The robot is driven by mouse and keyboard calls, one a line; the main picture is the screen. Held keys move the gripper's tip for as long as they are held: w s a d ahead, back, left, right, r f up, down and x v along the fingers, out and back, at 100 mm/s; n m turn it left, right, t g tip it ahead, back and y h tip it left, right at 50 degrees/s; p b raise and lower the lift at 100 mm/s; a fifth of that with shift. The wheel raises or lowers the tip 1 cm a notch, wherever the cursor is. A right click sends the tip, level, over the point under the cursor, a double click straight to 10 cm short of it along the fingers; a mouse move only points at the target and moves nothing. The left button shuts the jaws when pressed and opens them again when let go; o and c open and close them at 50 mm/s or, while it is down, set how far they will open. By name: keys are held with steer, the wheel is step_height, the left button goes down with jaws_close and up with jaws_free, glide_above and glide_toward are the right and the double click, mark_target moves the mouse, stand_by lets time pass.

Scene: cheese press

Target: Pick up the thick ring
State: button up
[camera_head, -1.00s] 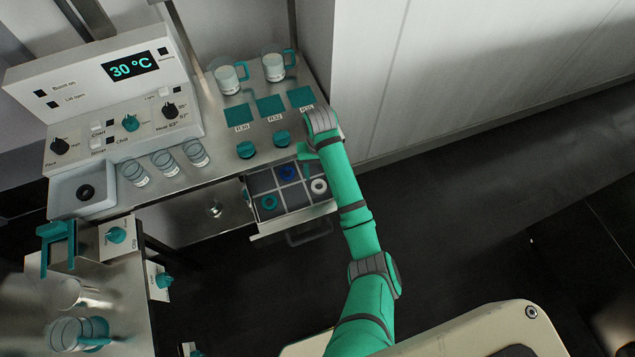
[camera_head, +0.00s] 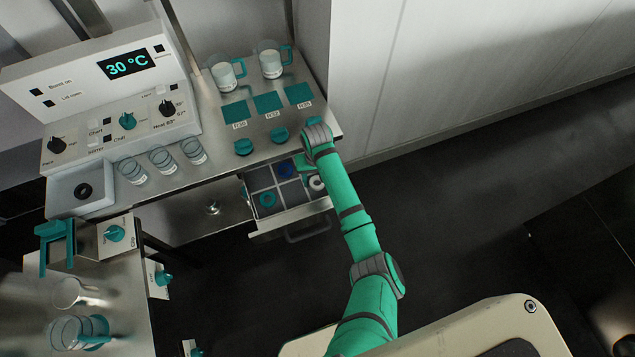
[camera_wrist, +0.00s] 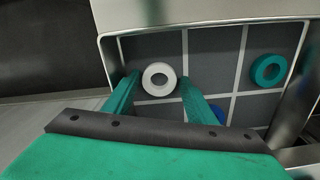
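Three rings lie in a divided drawer (camera_head: 291,218): a white ring (camera_head: 317,183), a teal ring (camera_head: 267,199) and a blue ring (camera_head: 286,170). I cannot tell for sure which one is called thick. In the wrist view the white ring (camera_wrist: 159,79) shows whole, the teal ring (camera_wrist: 268,70) lies to the right, and the blue ring (camera_wrist: 217,114) is partly hidden by a finger. My gripper (camera_wrist: 161,82) is open, its fingertips on either side of the white ring with small gaps. In the head view my arm partly covers the white ring.
The drawer's raised walls (camera_wrist: 210,23) and thin dividers surround the rings. The counter above holds two jugs (camera_head: 271,62), teal pads (camera_head: 268,103) and teal knobs (camera_head: 280,135).

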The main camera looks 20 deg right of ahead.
steer(key=c, duration=0.7)
steer(key=shift+d+r, duration=0.1)
steer(key=shift+r, duration=0.1)
